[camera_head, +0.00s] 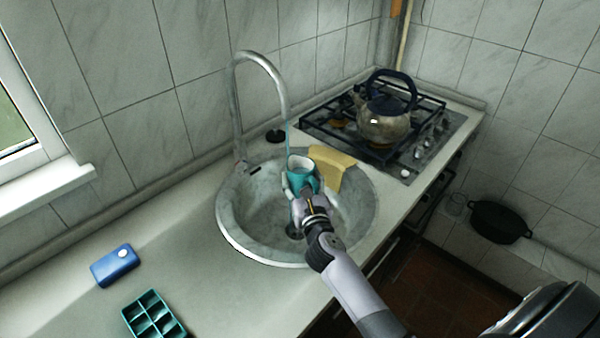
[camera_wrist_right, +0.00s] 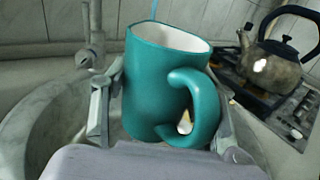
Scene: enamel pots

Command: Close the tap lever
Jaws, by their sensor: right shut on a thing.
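The grey tap (camera_head: 237,115) rises behind the round sink and arches forward. A thin blue stream of water (camera_head: 287,132) falls from its spout into a teal mug (camera_head: 303,178). The tap's lower part (camera_wrist_right: 96,40) shows left of the mug in the right wrist view. A slim upright piece (camera_wrist_right: 86,18) there looks like the lever; its exact setting is hard to tell. My right gripper (camera_head: 304,190) is shut on the mug, one finger on each side, and holds it upright over the sink. My left gripper is not in view.
The sink (camera_head: 232,232) has a yellow cloth (camera_head: 332,162) on its right rim. A kettle (camera_head: 383,122) stands on the hob (camera_head: 330,125) at right. A blue sponge-like block (camera_head: 115,265) and a teal tray (camera_head: 152,316) lie on the left counter, with bare counter around them.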

